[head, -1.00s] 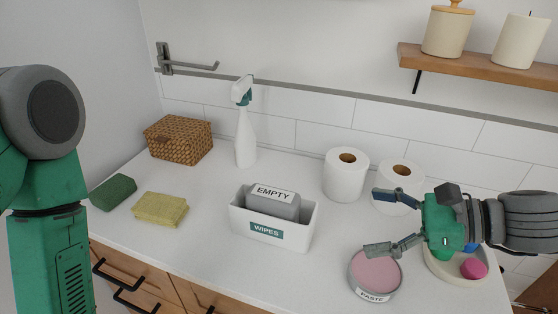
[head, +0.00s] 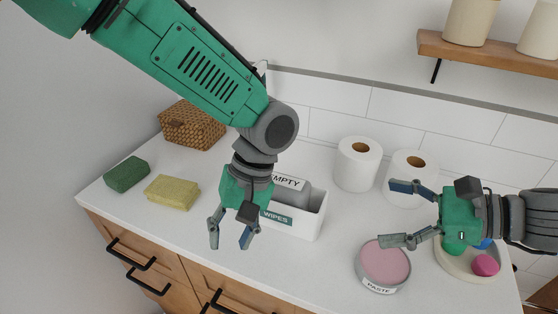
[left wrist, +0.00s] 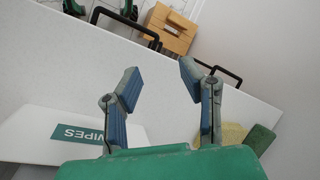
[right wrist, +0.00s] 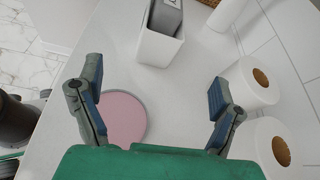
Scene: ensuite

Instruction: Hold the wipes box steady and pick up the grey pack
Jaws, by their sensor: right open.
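The white wipes box (head: 308,222) stands on the counter, with its WIPES label in the left wrist view (left wrist: 40,140). The grey pack (head: 304,192), marked EMPTY, sits inside it and sticks out above the rim. In the right wrist view the box (right wrist: 160,50) shows with the pack (right wrist: 165,20) in it. My left gripper (head: 229,246) is open, points down and is empty, in front of the box's left end, partly hiding it. My right gripper (head: 398,214) is open and empty, to the right of the box, above the counter near the paste tin.
A pink-topped paste tin (head: 384,264) stands below my right gripper. Two paper rolls (head: 358,168) stand behind. A yellow sponge (head: 172,192), a green sponge (head: 127,174) and a wicker basket (head: 190,128) lie to the left. Drawer handles (head: 150,283) project from the counter front.

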